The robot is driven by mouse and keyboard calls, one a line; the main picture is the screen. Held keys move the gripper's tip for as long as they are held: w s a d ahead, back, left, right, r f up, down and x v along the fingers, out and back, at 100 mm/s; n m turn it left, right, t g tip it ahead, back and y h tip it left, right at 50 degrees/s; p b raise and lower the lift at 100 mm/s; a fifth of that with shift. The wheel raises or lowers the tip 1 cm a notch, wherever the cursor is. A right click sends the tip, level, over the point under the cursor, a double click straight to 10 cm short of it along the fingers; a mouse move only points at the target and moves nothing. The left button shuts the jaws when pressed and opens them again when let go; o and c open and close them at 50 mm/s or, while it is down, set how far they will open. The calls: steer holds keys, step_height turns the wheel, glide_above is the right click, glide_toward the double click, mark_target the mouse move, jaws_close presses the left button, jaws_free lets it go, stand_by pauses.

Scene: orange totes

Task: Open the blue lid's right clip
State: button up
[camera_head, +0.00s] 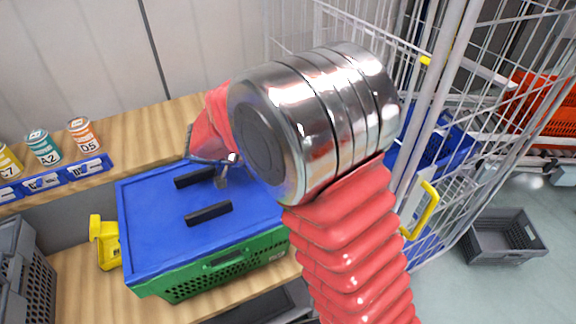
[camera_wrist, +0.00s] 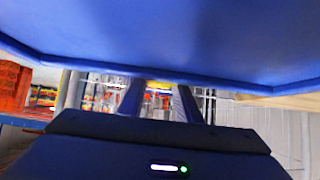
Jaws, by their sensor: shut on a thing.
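The blue lid (camera_head: 160,225) lies flat on a green crate (camera_head: 225,265), with two black bars on its top. A yellow clip (camera_head: 106,242) stands out at the lid's left side. The lid's right side is hidden behind my arm, so the right clip does not show in the head view. In the wrist view the blue lid (camera_wrist: 180,40) fills the upper part. My gripper (camera_wrist: 158,88) reaches to the lid's edge, its two fingers a little apart and shut on the right clip, which is mostly hidden there.
The crate stands on a wooden bench (camera_head: 75,275). Several labelled cans (camera_head: 43,147) stand on the shelf behind. A wire cage trolley (camera_head: 440,130) is close on the right, with a grey crate (camera_head: 503,238) on the floor beyond. Grey bins (camera_head: 25,270) stand at the left.

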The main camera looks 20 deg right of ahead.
steer(key=shift+f, duration=0.1)
steer(key=o, duration=1.1)
steer(key=shift+a, duration=0.1)
steer(key=v, duration=1.3)
steer(key=shift+a+r, duration=0.25)
